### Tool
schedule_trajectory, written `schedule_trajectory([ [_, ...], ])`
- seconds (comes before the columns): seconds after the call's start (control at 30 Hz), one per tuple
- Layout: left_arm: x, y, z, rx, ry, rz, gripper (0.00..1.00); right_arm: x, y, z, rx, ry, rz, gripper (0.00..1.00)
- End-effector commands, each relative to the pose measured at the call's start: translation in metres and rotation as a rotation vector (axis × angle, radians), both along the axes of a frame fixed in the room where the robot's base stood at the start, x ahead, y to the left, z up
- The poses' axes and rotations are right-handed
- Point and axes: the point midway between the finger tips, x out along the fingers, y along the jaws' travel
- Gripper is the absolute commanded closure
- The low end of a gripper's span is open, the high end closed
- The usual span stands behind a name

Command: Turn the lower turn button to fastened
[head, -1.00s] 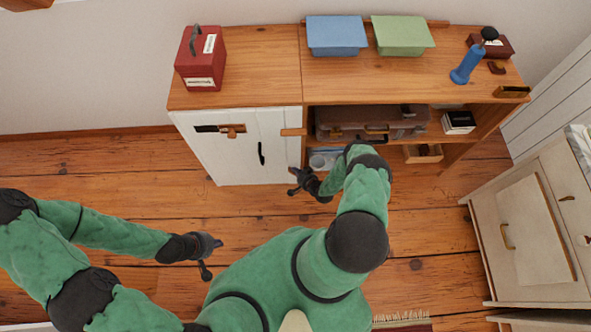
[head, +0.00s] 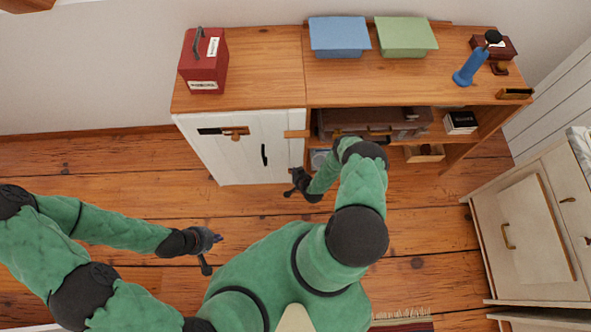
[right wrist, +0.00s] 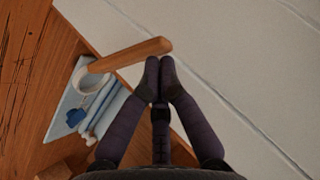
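The lower turn button, a light wooden bar (right wrist: 130,55), shows in the right wrist view. It lies aslant, with its right end over the white cabinet door (right wrist: 235,65) and its left end reaching over the open shelf side. My right gripper (right wrist: 160,68) has its fingertips together, just below the bar's right end; I cannot tell whether they touch it. In the head view my right gripper (head: 293,182) is low at the door's right edge and hides the lower button. The upper turn button (head: 297,133) lies sideways across that edge. My left gripper (head: 211,254) hangs over the floor; its fingers are unclear.
The cabinet top holds a red box (head: 204,62), a blue box (head: 338,36), a green box (head: 405,38) and a blue pump-like object (head: 470,69). A brown case (head: 375,124) lies on the open shelf. A cream dresser (head: 530,230) stands at right. Floor before the door is clear.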

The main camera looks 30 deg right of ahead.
Motion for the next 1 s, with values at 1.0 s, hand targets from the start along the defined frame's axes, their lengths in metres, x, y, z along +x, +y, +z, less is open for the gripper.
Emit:
schedule_trajectory([
  [1.0, 0.000, 0.000, -0.012, 0.000, 0.000, 0.000, 1.00, 0.010, 0.016, -0.009, -0.174, 0.105, 0.001, 1.00],
])
